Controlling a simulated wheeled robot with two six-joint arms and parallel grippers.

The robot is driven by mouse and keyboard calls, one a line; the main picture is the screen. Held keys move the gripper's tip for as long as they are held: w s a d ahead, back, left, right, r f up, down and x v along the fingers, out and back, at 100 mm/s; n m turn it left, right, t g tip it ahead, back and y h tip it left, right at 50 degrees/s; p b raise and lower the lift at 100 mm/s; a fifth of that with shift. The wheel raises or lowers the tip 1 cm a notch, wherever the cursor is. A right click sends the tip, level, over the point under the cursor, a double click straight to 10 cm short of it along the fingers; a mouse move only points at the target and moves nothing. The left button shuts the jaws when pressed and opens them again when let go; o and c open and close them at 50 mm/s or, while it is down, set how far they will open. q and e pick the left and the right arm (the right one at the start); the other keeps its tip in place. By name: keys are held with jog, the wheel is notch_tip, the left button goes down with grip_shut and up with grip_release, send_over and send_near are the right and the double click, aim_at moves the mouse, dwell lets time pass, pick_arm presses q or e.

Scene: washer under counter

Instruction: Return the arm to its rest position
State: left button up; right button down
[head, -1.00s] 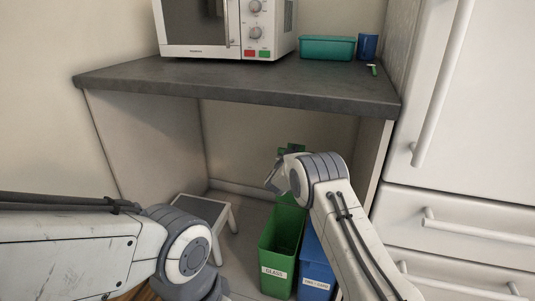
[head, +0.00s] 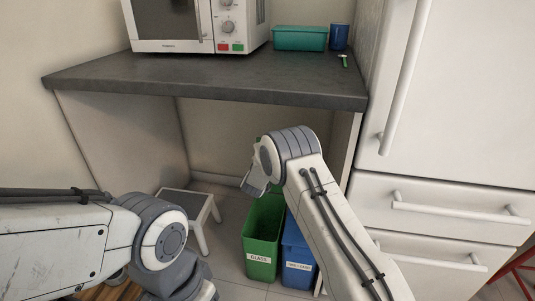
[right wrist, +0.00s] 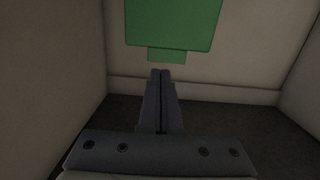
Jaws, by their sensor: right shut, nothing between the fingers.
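My right arm (head: 335,215) reaches from the lower right into the space under the counter in the head view. Its gripper fingers are hidden behind my own wrist there. In the right wrist view my right gripper (right wrist: 160,73) is shut, with its two fingers together and nothing between them. It points toward a green object (right wrist: 173,24); contact cannot be told. My left arm (head: 55,240) lies across the lower left of the head view, bent down at its joint. Its gripper is out of the picture.
The dark counter (head: 210,82) carries a microwave (head: 165,22), a teal container (head: 300,38) and a blue cup (head: 339,36). Below stand a green glass bin (head: 262,225), a blue bin (head: 297,250) and a step stool (head: 190,203). A white fridge (head: 450,90) with drawers stands right.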

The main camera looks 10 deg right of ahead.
jog(key=s+a+r+n+g+y, duration=0.2)
jog(key=s+a+y, duration=0.2)
jog(key=s+a, duration=0.35)
jog(key=s+a+r+n+g+y+p, duration=0.1)
jog(key=s+a+r+n+g+y, duration=0.15)
jog(key=s+a, duration=0.5)
jog(key=s+a+r+n+g+y, duration=0.1)
jog(key=s+a+r+n+y, duration=0.2)
jog(key=s+a, duration=0.4)
jog(key=s+a+n+g+y, duration=0.1)
jog(key=s+n+g+y, duration=0.35)
jog(key=s, duration=1.25)
jog(key=s+d+g+h, duration=0.3)
jog(key=s+d, duration=0.1)
jog(key=s, duration=0.4)
jog(key=s+d+g+h, duration=0.2)
jog(key=s+d, duration=0.2)
jog(key=s, duration=0.3)
notch_tip(320, 180, up, 34)
jog(key=s+p, duration=0.1)
jog(key=p, duration=3.2)
jog(key=shift+s+d+h+p, duration=0.25)
jog(key=shift+d+h+p, duration=0.05)
jog(key=shift+d+h, duration=0.1)
jog(key=shift+s+a+f, duration=0.1)
jog(key=shift+f, duration=0.1)
